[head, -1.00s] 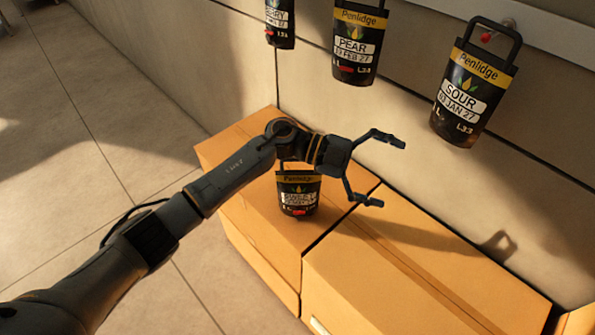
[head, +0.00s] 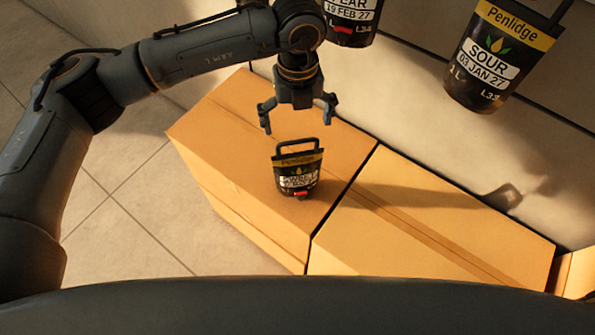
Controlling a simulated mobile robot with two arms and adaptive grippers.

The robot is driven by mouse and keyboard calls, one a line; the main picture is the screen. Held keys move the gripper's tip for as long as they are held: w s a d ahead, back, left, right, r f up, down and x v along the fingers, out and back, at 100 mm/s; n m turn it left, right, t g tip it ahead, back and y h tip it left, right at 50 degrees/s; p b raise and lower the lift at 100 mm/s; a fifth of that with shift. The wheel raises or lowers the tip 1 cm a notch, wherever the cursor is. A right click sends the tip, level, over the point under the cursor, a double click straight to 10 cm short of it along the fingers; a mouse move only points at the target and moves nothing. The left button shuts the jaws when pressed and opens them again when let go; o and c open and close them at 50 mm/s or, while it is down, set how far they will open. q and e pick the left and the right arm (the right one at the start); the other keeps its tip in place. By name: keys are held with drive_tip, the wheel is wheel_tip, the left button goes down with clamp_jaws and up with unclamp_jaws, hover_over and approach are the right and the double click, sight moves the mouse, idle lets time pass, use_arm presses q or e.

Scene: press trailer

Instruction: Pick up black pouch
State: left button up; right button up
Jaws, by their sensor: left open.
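A black pouch (head: 296,177) with a yellow "Penlidge" band, a white label, a loop handle on top and a red spout at its base stands on the left cardboard box (head: 235,150). My left gripper (head: 298,116) is open and points down, just above the pouch's handle in the picture. Nothing is between its fingers. I cannot tell the exact height gap. Two more black pouches hang at the wall: one labelled "SOUR" (head: 488,62) and one ending in "EAR" (head: 352,18), partly cut off and partly behind my arm. My right gripper is not in view.
A second cardboard box (head: 420,235) adjoins the left one, its top bare. A pale panelled wall (head: 420,85) stands behind the boxes. Tiled floor (head: 140,215) lies open at the left. Another box edge (head: 577,275) shows at far right.

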sight(298, 140)
use_arm(q)
drive_tip(key=shift+w+a+f, duration=0.1)
drive_tip(key=shift+f, duration=0.85)
drive_tip(key=shift+f+p, duration=0.2)
drive_tip(key=shift+p, duration=0.1)
wheel_tip(298, 140, down, 4)
drive_tip(key=shift+w+f+p, duration=0.1)
drive_tip(key=shift+f+p, duration=0.05)
drive_tip(key=shift+p, duration=0.95)
drive_tip(key=shift+f, duration=0.35)
drive_tip(key=c, duration=1.3)
drive_tip(key=shift+w+r, duration=0.1)
drive_tip(key=shift+r, duration=0.05)
drive_tip(key=shift+c, duration=0.8)
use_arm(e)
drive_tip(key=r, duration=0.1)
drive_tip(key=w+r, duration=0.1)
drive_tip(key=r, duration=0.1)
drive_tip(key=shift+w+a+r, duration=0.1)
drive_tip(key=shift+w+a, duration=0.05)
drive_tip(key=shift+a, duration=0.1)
use_arm(q)
drive_tip(key=shift+r, duration=0.1)
